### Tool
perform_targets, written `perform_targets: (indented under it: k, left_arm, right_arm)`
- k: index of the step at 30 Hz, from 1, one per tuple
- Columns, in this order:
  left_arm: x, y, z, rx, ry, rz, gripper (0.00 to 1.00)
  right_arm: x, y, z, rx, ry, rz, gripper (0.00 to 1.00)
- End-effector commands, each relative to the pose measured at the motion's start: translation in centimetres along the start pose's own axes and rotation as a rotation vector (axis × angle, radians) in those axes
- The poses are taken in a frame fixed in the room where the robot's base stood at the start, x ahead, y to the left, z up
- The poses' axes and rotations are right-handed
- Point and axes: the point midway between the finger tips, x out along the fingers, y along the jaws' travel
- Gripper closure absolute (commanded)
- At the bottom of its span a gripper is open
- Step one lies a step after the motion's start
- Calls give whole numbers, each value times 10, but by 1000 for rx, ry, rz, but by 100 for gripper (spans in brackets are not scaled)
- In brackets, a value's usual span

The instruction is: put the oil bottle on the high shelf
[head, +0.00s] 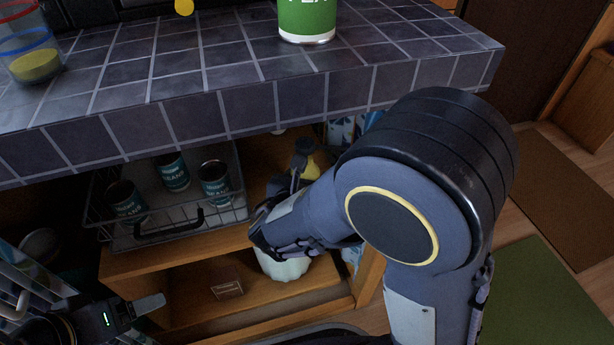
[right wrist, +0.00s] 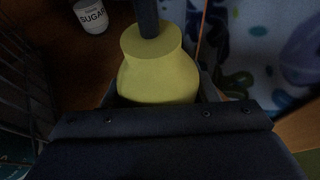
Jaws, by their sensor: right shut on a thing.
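The oil bottle (right wrist: 158,75) is yellow with a dark neck, and fills the middle of the right wrist view. In the head view its yellow shoulder and dark cap (head: 308,162) show just under the counter edge. My right gripper (head: 285,190) is shut on the bottle, at the upper wooden shelf (head: 262,160) below the counter. The bottle's lower part is hidden by my gripper, so I cannot tell whether it touches the shelf. My left gripper (head: 142,320) is at the lower left, empty, its fingers apart.
A wire basket (head: 172,230) with bean cans stands left on the upper shelf. A sugar can (right wrist: 90,15) stands behind the bottle. Blue-white patterned packaging (right wrist: 265,50) is close on the right. A white jar (head: 284,266) and small brown box (head: 227,284) are lower. The tiled counter (head: 240,75) overhangs.

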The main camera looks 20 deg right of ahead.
Motion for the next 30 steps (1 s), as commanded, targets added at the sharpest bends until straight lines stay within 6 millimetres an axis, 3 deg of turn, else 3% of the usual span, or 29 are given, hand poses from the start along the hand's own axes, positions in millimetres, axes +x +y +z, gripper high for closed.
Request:
perform_targets:
  k: [2, 3, 8, 19, 30]
  left_arm:
    - [3, -1, 1, 0, 0, 0, 21]
    - [2, -1, 1, 0, 0, 0, 21]
    - [2, -1, 1, 0, 0, 0, 21]
    - [-3, 2, -2, 0, 0, 0, 21]
    - [-32, 15, -16, 0, 0, 0, 21]
  right_arm:
    - [2, 0, -3, 1, -1, 0, 84]
    - [1, 0, -3, 0, 0, 0, 44]
    - [1, 0, -2, 0, 0, 0, 25]
    - [-4, 0, 3, 0, 0, 2, 25]
    - [-79, 1, 5, -3, 0, 6, 25]
